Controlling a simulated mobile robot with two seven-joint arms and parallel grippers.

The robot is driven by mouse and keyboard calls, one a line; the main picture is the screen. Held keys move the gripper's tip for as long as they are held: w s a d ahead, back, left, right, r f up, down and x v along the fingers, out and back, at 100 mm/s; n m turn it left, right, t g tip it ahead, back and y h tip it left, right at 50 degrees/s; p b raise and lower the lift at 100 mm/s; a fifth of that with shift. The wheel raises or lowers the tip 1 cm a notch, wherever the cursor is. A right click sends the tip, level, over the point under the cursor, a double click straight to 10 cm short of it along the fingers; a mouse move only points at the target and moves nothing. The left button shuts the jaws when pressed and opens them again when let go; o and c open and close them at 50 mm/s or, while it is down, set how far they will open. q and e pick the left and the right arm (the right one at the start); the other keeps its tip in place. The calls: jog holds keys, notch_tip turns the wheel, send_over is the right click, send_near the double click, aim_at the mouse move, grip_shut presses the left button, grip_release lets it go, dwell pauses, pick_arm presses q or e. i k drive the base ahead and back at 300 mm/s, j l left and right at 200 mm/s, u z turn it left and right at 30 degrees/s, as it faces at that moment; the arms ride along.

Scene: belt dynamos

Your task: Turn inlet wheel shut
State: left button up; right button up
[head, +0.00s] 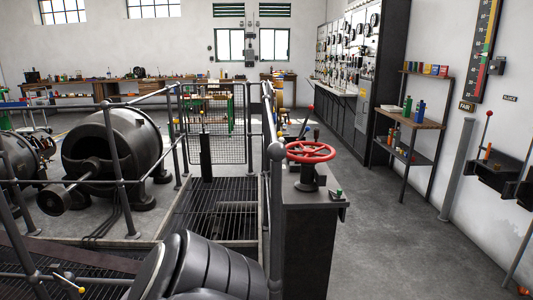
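A red handwheel (310,152) with spokes sits level on a dark hub on top of a dark pedestal (307,235), right of the picture's middle. Its whole rim shows, and nothing touches it. Levers with dark and red knobs stand just behind the wheel. A small greenish item (339,192) lies on the pedestal's right edge. Neither of my grippers can be made out in the head view. Whether the wheel is open or shut cannot be told from its look.
Railings (274,215) run along the pedestal's left side, around a floor grating (215,205). A large dark dynamo (112,147) stands at left. A dark ribbed rounded form fills the lower middle. Shelves (412,122) and wall levers stand at right. The grey floor (410,240) right of the pedestal is clear.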

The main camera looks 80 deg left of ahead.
aim_at(308, 152)
jog(key=u, duration=2.4)
jog(key=z, duration=0.35)
jog(key=i+z, duration=0.15)
jog(key=z, duration=0.2)
jog(key=i+j+z, duration=0.1)
jog(key=z, duration=0.25)
jog(key=i+j+z, duration=0.1)
jog(key=j+z, duration=0.25)
jog(key=i+j+z, duration=0.35)
jog(key=j, duration=0.25)
